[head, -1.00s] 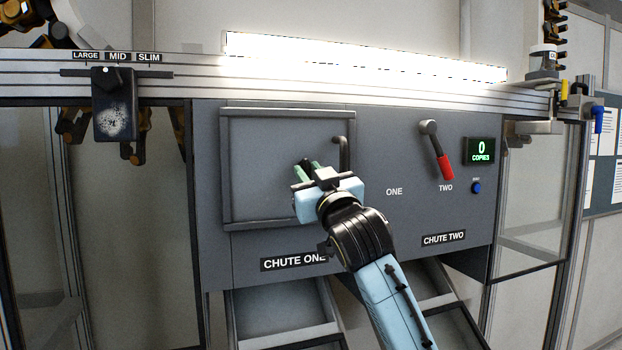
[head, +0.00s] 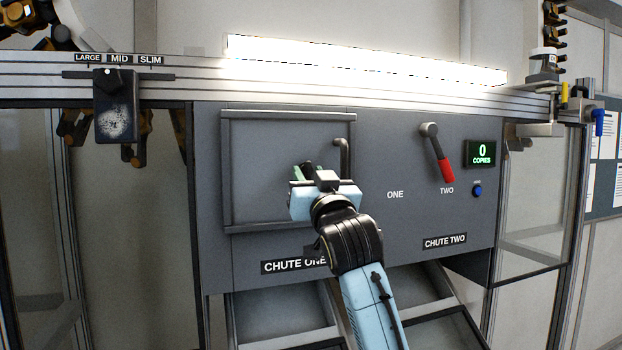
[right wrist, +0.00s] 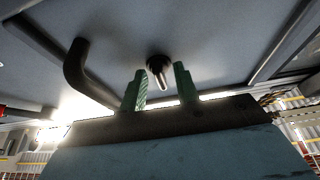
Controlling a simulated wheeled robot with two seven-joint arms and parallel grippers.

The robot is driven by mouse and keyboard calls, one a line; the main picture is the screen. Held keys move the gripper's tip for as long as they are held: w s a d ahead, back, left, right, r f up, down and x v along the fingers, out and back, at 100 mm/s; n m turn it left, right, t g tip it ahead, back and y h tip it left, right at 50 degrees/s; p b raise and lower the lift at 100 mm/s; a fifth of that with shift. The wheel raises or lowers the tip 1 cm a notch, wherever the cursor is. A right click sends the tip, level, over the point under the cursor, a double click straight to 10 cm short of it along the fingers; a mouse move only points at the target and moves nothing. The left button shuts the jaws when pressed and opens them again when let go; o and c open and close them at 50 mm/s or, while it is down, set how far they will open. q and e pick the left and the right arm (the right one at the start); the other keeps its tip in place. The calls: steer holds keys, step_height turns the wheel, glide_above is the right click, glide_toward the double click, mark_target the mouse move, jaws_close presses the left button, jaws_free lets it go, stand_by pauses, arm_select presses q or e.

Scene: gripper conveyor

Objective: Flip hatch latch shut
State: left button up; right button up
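The grey hatch panel (head: 262,150) is closed over the left part of the machine front, with a dark bent handle (head: 344,158) at its right edge. The handle also shows in the right wrist view (right wrist: 78,68). A small latch with a dark round base and a shiny pin (right wrist: 159,70) stands out from the panel there. My right gripper (head: 303,170) is in front of the hatch, left of the handle. In the right wrist view its green fingers (right wrist: 161,82) are apart, with the latch between or just beyond their tips. In the head view the gripper largely hides the latch. My left gripper is not in view.
A red-handled lever (head: 443,165), a blue button (head: 477,190) and a copies display reading 0 (head: 481,153) are to the right. Sloped chutes (head: 280,305) lie below. A dark slider block (head: 116,105) hangs on the rail at left.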

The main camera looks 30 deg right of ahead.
steer(key=b+v, duration=0.3)
steer(key=v, duration=1)
steer(key=shift+s+f+b, duration=0.15)
steer(key=shift+f+b, duration=0.05)
steer(key=shift+b, duration=0.1)
